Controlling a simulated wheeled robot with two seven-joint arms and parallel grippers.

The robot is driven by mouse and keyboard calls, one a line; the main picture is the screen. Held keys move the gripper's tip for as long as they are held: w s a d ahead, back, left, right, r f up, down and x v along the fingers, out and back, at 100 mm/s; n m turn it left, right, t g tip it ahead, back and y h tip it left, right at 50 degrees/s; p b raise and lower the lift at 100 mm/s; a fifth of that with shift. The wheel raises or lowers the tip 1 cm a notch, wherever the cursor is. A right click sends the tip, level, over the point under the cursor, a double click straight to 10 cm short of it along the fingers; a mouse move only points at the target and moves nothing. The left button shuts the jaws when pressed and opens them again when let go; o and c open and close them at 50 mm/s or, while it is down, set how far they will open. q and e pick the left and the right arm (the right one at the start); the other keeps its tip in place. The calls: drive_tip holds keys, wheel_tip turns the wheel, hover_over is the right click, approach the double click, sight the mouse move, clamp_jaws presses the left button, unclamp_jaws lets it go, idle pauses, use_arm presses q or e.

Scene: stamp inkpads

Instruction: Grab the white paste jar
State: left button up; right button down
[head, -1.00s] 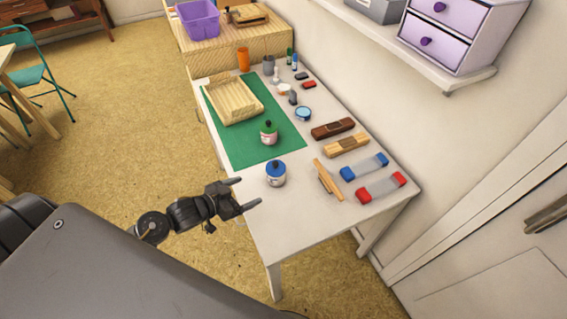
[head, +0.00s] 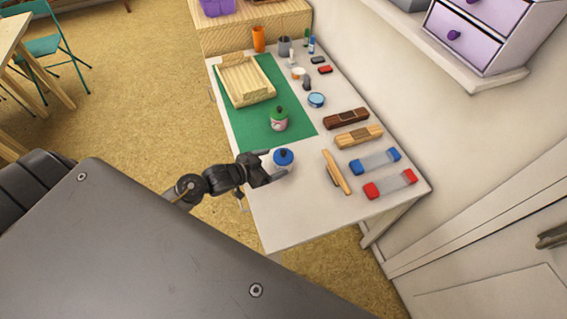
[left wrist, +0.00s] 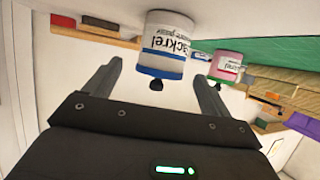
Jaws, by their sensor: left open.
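The white paste jar (head: 284,158), with a blue lid and dark knob, stands near the table's front-left edge. In the left wrist view, the jar (left wrist: 165,42) appears upside down with dark lettering. My left gripper (head: 273,165) is open, its fingers pointing at the jar, one towards each side. In the left wrist view, the open gripper (left wrist: 157,72) has the jar in line with the gap between its fingertips. I cannot tell whether a finger touches it. My right gripper is not in view.
A pink jar with a green lid (head: 279,120) stands behind on the green mat (head: 245,140), near a wooden tray (head: 246,82). The front table corner is bare.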

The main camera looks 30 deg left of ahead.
use_arm(q)
drive_tip(key=shift+p+x, duration=0.75)
drive_tip(key=shift+x, duration=1.8)
drive_tip(key=shift+s, duration=0.1)
drive_tip(key=shift+c, duration=0.3)
drive_tip(key=c, duration=1.5)
